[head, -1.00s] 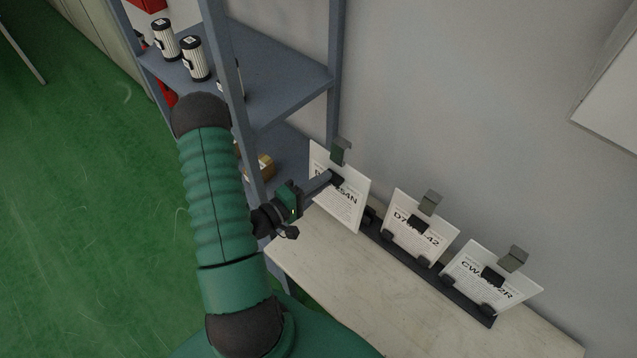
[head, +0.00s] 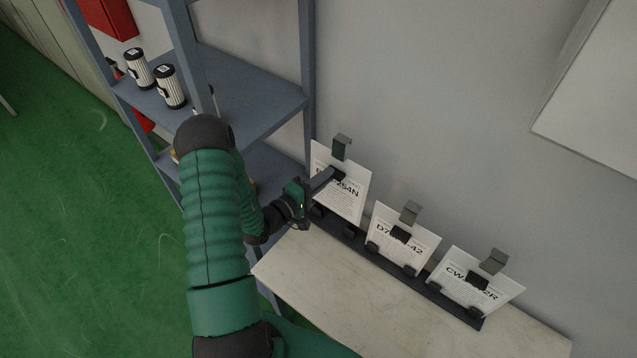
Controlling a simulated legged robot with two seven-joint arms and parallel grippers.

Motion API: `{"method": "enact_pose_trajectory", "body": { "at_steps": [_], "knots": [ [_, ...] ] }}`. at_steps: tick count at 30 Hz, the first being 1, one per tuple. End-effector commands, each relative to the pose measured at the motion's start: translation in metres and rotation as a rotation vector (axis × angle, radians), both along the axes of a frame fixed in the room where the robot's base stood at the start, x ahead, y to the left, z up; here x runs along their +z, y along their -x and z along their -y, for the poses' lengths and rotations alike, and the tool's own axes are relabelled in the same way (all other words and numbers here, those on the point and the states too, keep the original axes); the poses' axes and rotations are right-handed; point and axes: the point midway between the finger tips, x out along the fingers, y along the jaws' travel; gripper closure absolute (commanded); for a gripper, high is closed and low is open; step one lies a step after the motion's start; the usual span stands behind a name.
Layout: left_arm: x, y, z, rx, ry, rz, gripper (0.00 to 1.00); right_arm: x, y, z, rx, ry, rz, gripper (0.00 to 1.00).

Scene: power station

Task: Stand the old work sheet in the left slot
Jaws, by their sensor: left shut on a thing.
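My left gripper (head: 336,175) is shut on the upper part of a white printed work sheet (head: 344,200), whose heading ends in "54N". The sheet is upright and leans back a little at the left end of a long black rack (head: 432,288). Its lower edge is at the left slot, behind two small black clips; whether it rests on the bottom cannot be told. A grey-green clip (head: 341,147) shows at its top edge. My fingers hide part of the heading. My right gripper is not in view.
Two more sheets, a middle one (head: 398,252) and a right one (head: 467,292), stand in the rack. The pale bench top (head: 340,285) is clear in front. A grey shelf (head: 255,95) with striped cylinders (head: 170,88) stands left of the bench, near my arm.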

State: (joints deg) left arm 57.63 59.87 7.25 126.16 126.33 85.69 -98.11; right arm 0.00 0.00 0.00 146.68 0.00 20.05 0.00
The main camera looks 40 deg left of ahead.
Motion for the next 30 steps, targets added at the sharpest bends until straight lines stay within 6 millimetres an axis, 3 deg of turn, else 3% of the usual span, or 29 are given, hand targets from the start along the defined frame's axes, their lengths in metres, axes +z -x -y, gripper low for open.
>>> {"method": "enact_pose_trajectory", "body": {
  "at_steps": [2,21,30],
  "knots": [
    [0.001,-0.008,-0.001,0.000,-0.001,0.002,1.00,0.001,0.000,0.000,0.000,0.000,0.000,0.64],
    [-0.067,-0.007,-0.001,0.000,0.000,0.002,1.00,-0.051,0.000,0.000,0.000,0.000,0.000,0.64],
    [-0.088,-0.007,-0.001,0.000,-0.001,0.002,1.00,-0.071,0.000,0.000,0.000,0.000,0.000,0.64]
  ]
}}
